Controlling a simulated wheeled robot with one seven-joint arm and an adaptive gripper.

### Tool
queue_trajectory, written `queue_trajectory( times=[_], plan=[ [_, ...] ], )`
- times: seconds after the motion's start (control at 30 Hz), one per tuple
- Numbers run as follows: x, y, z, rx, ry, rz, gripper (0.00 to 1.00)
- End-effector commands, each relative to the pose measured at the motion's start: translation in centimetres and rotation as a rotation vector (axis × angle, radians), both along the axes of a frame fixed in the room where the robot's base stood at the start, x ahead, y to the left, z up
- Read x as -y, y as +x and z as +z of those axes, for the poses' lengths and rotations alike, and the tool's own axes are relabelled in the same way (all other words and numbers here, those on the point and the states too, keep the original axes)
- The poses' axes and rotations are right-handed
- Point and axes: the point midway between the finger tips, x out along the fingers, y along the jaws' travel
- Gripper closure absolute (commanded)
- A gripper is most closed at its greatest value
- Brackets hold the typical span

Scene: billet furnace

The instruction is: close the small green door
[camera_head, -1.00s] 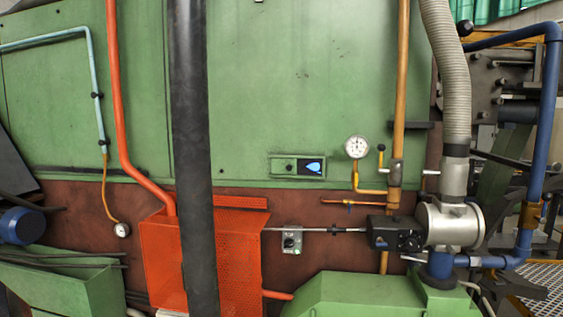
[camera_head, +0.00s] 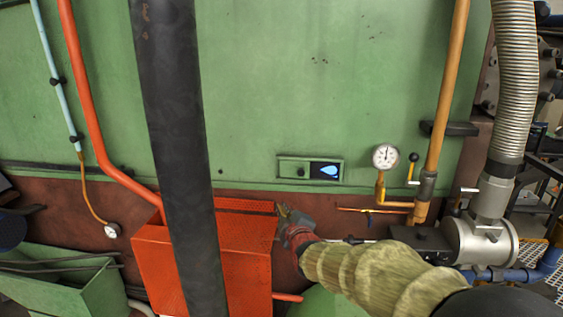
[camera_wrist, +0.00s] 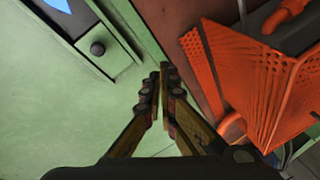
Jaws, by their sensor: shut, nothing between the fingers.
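The small green door (camera_head: 293,168) is a flat sliding panel with a round dark knob (camera_head: 301,171), set in a low green frame on the furnace wall. It sits at the left of its frame. To its right the opening shows a bright blue drop shape (camera_head: 325,171). In the wrist view the door's panel (camera_wrist: 121,59) and knob (camera_wrist: 97,48) are at upper left, with part of the blue shape at the top edge. My gripper (camera_head: 283,210) is shut and empty, below and slightly left of the door, apart from the knob. Its fingertips (camera_wrist: 160,75) show in the wrist view.
An orange perforated guard (camera_head: 200,262) stands close below and left of my gripper. A thick black post (camera_head: 176,150) crosses the view at left. A pressure gauge (camera_head: 386,157) and ochre pipe (camera_head: 447,90) are right of the door. The green wall above is clear.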

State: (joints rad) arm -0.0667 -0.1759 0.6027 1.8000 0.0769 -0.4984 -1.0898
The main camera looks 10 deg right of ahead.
Motion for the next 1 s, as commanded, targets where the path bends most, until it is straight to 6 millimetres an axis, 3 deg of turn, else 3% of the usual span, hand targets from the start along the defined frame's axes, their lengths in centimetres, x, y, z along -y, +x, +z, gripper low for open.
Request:
queue_trajectory(
  times=[0.03,0.1,0.2,0.47,1.0],
  plan=[
    [0.1,0.6,2.8,0.087,-0.062,0.002,1.00],
    [0.3,0.7,5.4,0.178,-0.153,0.000,1.00],
    [0.4,0.6,7.1,0.243,-0.244,-0.006,1.00],
    [0.5,1.9,7.4,0.249,-0.294,-0.006,1.00],
    [0.4,10.4,8.1,0.247,-0.292,-0.005,1.00]
  ],
)
